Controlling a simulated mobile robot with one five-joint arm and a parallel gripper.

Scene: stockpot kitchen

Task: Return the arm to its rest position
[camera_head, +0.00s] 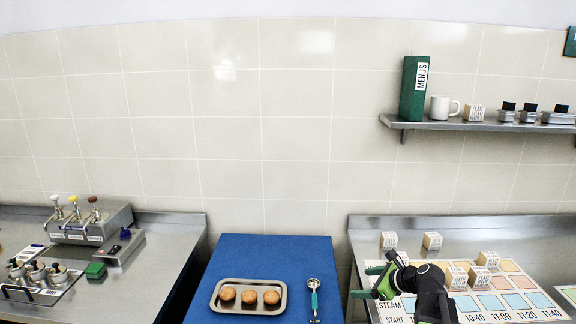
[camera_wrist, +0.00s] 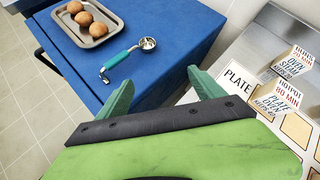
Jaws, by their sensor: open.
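My gripper (camera_head: 362,281) is open and empty, held over the left edge of the right-hand steel counter, beside the blue table. In the wrist view my gripper (camera_wrist: 160,95) shows two green fingers spread apart with nothing between them. My arm reaches in from the lower right of the head view, low over the printed board of coloured squares (camera_head: 487,302). My base is out of view.
The blue table (camera_head: 275,251) bears a metal tray (camera_head: 222,307) with three brown round items and a green-handled scoop (camera_head: 314,297). Several label blocks (camera_head: 432,241) stand near my arm. A shelf (camera_head: 470,125) hangs above; the air between is clear.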

